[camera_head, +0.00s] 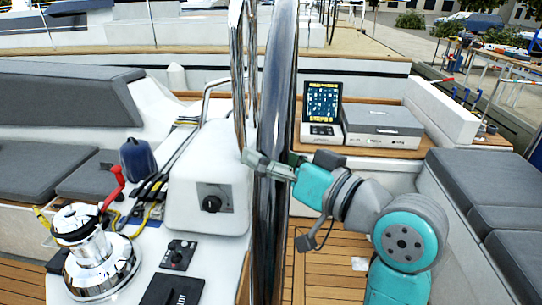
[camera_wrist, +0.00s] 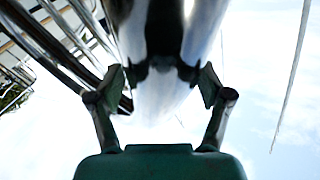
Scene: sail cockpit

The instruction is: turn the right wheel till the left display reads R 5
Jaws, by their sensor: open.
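The wheel (camera_head: 273,215) shows nearly edge-on in the head view, a dark, shiny, tall band in the middle. My gripper (camera_head: 262,163) is at the wheel's rim, about halfway up, with its fingers seen across the band. In the wrist view my gripper (camera_wrist: 168,88) is open, one finger on each side of the shiny rim (camera_wrist: 165,45). I cannot tell whether either finger touches it. A lit screen (camera_head: 323,102) with small icons stands beyond the wheel to the right; no R reading can be made out. No other display is readable.
A white pedestal (camera_head: 205,180) with a black knob stands left of the wheel. A winch (camera_head: 88,250) with a red handle is at the lower left. A grey case (camera_head: 382,123) lies beside the screen. Grey cushions (camera_head: 490,215) line the right; wooden floor lies below my arm.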

